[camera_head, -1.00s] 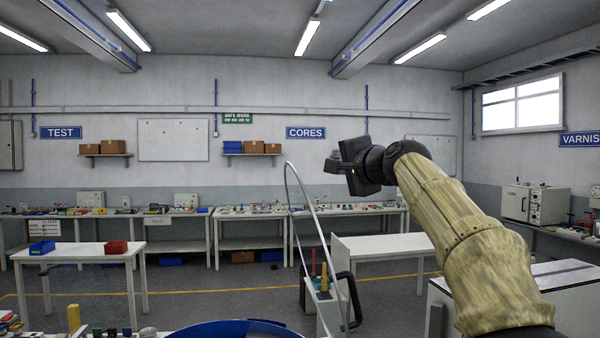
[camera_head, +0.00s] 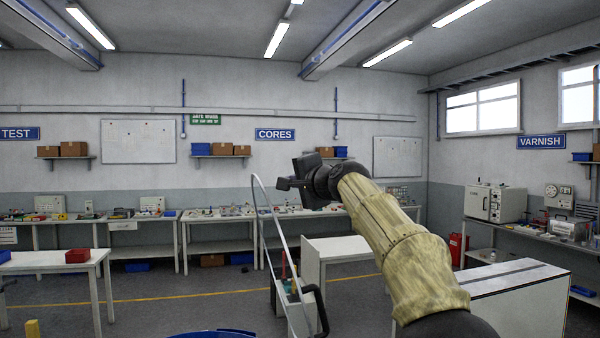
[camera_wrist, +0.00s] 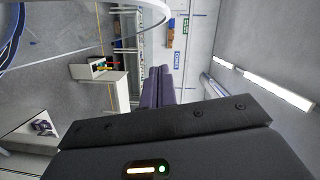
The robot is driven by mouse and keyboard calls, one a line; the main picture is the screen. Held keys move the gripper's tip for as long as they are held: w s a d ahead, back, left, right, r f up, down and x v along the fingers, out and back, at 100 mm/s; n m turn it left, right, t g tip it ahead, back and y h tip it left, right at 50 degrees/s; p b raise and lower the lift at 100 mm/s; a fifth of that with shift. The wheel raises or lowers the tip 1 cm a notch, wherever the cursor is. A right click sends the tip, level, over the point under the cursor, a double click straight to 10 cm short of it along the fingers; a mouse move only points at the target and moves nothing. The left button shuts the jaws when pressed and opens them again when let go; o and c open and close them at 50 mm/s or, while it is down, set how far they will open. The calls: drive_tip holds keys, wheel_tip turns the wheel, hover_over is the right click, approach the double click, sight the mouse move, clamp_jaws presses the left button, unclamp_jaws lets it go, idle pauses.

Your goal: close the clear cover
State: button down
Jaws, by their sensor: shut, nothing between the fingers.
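The clear cover (camera_head: 271,225) stands raised and steeply tilted, seen almost edge-on as a thin pale hoop in the head view. A black curved handle (camera_head: 320,308) shows beside its lower part. The blue bowl (camera_head: 213,335) shows only as a rim at the bottom edge. My gripper (camera_head: 280,184) is shut and empty, just right of the cover's upper edge in the picture. I cannot tell the depth between them, but no contact shows. In the wrist view my gripper's fingers (camera_wrist: 158,84) are together, and the cover's pale rim (camera_wrist: 153,8) curves across the top left.
A white table (camera_head: 335,247) stands behind the cover, and a white-topped bench (camera_head: 515,280) is at right. Long benches with small parts line the back wall. A table with a red bin (camera_head: 77,256) is at left. Open floor lies between.

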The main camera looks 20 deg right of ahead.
drive_tip(key=w+a+p, duration=0.2)
drive_tip(key=w+a+f+p, duration=0.1)
drive_tip(key=w+a, duration=0.1)
drive_tip(key=a, duration=0.1)
drive_tip(key=shift+w+p, duration=0.25)
drive_tip(key=shift+p, duration=0.1)
drive_tip(key=shift+w+f, duration=0.15)
drive_tip(key=shift+a, duration=0.1)
